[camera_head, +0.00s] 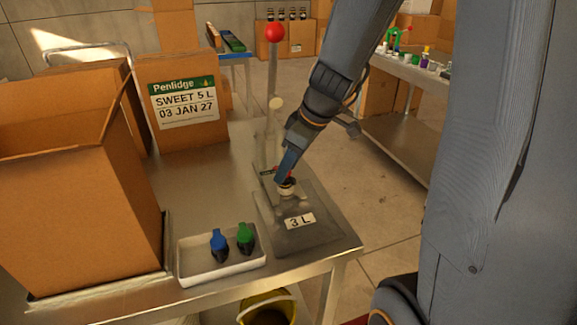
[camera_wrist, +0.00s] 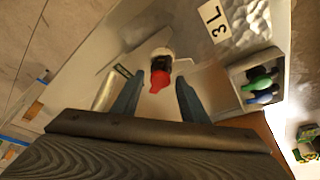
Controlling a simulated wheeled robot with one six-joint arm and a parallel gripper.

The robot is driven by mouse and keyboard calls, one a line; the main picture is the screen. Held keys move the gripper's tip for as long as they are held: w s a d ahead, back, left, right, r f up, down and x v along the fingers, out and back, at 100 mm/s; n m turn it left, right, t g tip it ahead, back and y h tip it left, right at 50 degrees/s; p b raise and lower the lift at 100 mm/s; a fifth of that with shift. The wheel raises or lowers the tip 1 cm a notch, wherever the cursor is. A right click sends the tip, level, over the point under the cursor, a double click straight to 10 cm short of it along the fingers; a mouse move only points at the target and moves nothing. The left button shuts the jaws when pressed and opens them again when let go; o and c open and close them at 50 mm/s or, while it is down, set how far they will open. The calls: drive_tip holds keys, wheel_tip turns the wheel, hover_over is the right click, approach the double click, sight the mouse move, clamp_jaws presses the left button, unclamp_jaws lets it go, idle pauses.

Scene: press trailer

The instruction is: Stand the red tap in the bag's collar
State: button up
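The red tap (camera_wrist: 159,80) shows in the wrist view, its black lower part at the bag's pale collar (camera_wrist: 163,52). It looks upright in the collar; I cannot tell how deep it sits. My gripper (camera_wrist: 158,88) is open, with one finger on each side of the tap and a gap to each. In the head view my gripper (camera_head: 287,170) is low over the collar (camera_head: 286,188) and hides most of the tap. The grey bag (camera_head: 312,236), labelled 3 L, lies flat on the metal table's right end.
A white tray (camera_head: 190,278) with a blue tap (camera_head: 219,244) and a green tap (camera_head: 245,238) stands left of the bag. A press lever with a red knob (camera_head: 275,33) rises behind the collar. An open carton (camera_head: 80,220) fills the left. A yellow bucket (camera_head: 268,307) is below.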

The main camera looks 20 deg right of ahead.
drive_tip(key=shift+o, duration=0.3)
drive_tip(key=shift+r, duration=0.1)
drive_tip(key=v, duration=0.7)
drive_tip(key=shift+r+b, duration=0.25)
drive_tip(key=shift+b, duration=0.1)
drive_tip(key=shift+s+d, duration=0.1)
drive_tip(key=shift+d, duration=0.05)
